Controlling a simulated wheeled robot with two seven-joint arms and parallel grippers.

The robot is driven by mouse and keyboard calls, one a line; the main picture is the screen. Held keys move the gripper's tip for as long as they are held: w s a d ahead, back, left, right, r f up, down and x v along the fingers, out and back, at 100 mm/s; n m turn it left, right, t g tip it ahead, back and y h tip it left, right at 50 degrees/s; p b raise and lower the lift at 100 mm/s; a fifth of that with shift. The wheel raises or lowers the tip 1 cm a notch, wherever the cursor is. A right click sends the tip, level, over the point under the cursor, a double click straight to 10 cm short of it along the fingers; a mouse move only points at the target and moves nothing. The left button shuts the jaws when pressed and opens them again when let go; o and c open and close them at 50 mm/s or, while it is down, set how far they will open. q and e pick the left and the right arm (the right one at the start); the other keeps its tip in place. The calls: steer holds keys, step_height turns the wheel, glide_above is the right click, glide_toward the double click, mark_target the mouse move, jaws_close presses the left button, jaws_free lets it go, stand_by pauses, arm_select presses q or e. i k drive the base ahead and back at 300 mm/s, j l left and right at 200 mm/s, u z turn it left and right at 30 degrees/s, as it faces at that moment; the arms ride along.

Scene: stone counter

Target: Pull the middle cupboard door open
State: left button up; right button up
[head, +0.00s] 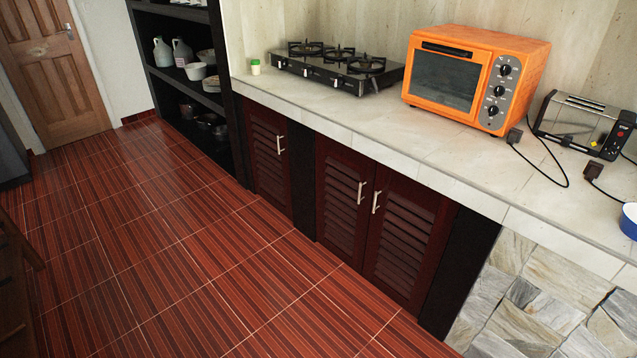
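Under the stone counter (440,158) there are three dark red-brown louvred cupboard doors, and all look shut. The middle door (337,205) has a pale vertical bar handle (361,192) near its right edge. The right door (405,240) stands directly beside it, with its own handle (376,201) near its left edge, close to the middle door's handle. The left door (266,158) is set apart behind a dark post, with a handle (280,145) on its right side. Neither of my grippers is in view.
On the counter are a gas hob (340,68), an orange toaster oven (476,77), a toaster (582,125) and a blue bowl (629,220). Dark open shelves (190,85) stand left of the cupboards. The striped red floor (190,260) before the doors is clear. A wooden chair or stool (18,260) is at the left edge.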

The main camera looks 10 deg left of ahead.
mark_target(345, 177)
steer(key=i+j+u, duration=0.1)
steer(key=i, duration=0.35)
steer(key=i+j+u, duration=0.15)
steer(key=i, duration=0.35)
